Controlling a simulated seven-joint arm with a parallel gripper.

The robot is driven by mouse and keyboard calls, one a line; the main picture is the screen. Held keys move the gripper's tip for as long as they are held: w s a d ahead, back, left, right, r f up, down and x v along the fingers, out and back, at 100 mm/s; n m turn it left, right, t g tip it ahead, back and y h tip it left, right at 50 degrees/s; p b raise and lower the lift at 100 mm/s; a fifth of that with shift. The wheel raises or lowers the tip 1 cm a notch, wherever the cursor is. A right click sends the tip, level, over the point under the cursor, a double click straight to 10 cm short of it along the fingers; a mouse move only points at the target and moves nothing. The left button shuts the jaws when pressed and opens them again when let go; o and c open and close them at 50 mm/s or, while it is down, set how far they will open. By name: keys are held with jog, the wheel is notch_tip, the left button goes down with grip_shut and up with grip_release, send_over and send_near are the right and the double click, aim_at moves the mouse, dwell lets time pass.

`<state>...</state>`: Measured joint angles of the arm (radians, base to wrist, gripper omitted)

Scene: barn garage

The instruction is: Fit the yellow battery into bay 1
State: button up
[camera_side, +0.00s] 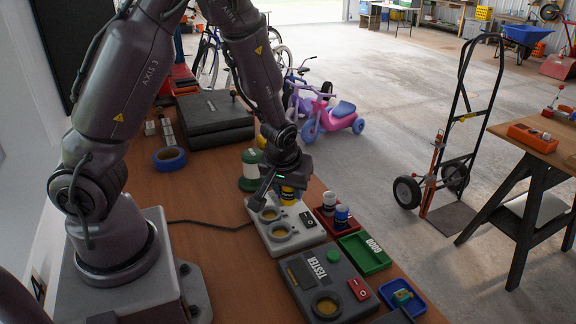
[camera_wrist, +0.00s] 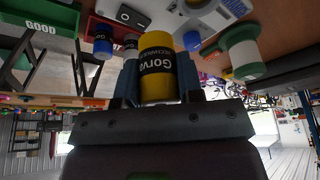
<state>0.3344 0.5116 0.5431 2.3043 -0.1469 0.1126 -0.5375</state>
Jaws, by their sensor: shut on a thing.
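My gripper (camera_side: 285,182) is shut on the yellow battery (camera_side: 289,194), which has a dark label band. In the wrist view the battery (camera_wrist: 157,85) sits between the two fingers. In the side view it is over the far end of the light grey charger (camera_side: 281,244), beside the far round bay. I cannot tell whether it touches the charger. The charger has two round bays with yellowish floors, a far one (camera_side: 269,214) and a near one (camera_side: 280,232). Both look empty. Part of the charger also shows in the wrist view (camera_wrist: 225,8).
A red tray (camera_side: 329,226) with white and blue batteries stands right of the charger. A green GOOD tray (camera_side: 365,254), a dark tester (camera_side: 326,284) and a blue tray (camera_side: 403,297) are nearer. A green-and-white cylinder (camera_side: 250,172) stands behind left. Bare table (camera_side: 215,265) lies left.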

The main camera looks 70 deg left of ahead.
aim_at(282, 225)
jog(key=shift+s+d+f+n, duration=0.25)
jog(key=shift+s+d, duration=0.1)
jog(key=shift+s, duration=0.25)
jog(key=shift+s+d+f+n, duration=0.15)
jog(key=shift+s+d+f, duration=0.15)
jog(key=shift+s, duration=0.25)
jog(key=shift+s+a+f, duration=0.1)
jog(key=shift+a+f, duration=0.05)
jog(key=shift+f, duration=1.3)
jog(key=shift+s+a+f, duration=0.1)
jog(key=shift+f, duration=1.3)
jog(key=shift+w+f, duration=0.1)
jog(key=shift+f, duration=0.25)
jog(key=shift+r, duration=0.4)
jog(key=shift+r, duration=0.4)
jog(key=shift+f, duration=0.45)
jog(key=shift+r, duration=0.35)
